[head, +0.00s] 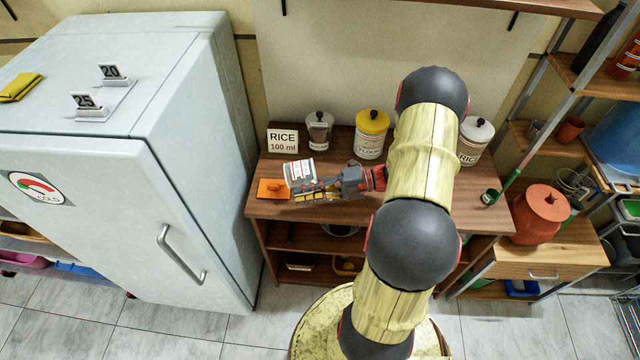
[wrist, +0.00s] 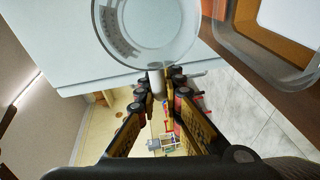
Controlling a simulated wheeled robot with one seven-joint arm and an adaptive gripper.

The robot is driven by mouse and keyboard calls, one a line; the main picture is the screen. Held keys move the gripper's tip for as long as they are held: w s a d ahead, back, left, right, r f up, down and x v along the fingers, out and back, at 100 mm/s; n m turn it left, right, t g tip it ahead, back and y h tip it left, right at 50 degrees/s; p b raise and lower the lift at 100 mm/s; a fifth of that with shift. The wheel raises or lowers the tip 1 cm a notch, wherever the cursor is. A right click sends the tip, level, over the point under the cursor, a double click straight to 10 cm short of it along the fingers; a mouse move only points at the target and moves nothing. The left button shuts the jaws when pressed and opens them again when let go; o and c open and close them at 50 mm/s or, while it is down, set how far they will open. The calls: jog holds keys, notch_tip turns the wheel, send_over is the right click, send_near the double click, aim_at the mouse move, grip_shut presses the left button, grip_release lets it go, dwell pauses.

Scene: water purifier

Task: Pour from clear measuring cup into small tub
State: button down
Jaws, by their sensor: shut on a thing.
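The clear measuring cup (wrist: 150,28) shows in the wrist view as a round see-through vessel with dark scale marks. In the head view it is a small pale shape with red marks (head: 299,173) above the left end of the wooden counter. My gripper (wrist: 160,84) is shut on the cup's handle; in the head view my gripper (head: 316,189) is just below and right of the cup. A translucent tub with rounded corners (wrist: 243,57) is at the upper right of the wrist view, apart from the cup. I cannot tell the cup's contents.
An orange board (head: 262,193) lies at the counter's left end. A RICE 100 ml sign (head: 283,140), a grey-lidded jar (head: 319,130) and a yellow flour canister (head: 372,133) stand behind. A tall fridge (head: 190,170) borders the left.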

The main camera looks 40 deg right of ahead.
jog(key=shift+w+a+r+h, duration=0.1)
jog(key=shift+a+h, duration=0.2)
jog(key=shift+w+a+f+g+h+b, duration=0.5)
jog(key=shift+g+b, duration=0.1)
jog(key=shift+b, duration=0.15)
jog(key=shift+s, duration=0.1)
jog(key=shift+d, duration=0.15)
jog(key=shift+h, duration=0.3)
jog(key=shift+f+g+h+b, duration=0.3)
jog(key=shift+g+b, duration=0.1)
jog(key=shift+b, duration=0.3)
jog(key=shift+w+a+r+g+h+b, duration=0.25)
jog(key=shift+r+g+h+b, duration=0.15)
jog(key=shift+g+h, duration=0.35)
jog(key=shift+s+r+p, duration=0.1)
jog(key=shift+r+p, duration=0.05)
jog(key=shift+p, duration=0.65)
jog(key=h+p, duration=0.1)
jog(key=p, duration=0.1)
jog(key=shift+g+p, duration=0.25)
jog(key=shift+p, duration=0.1)
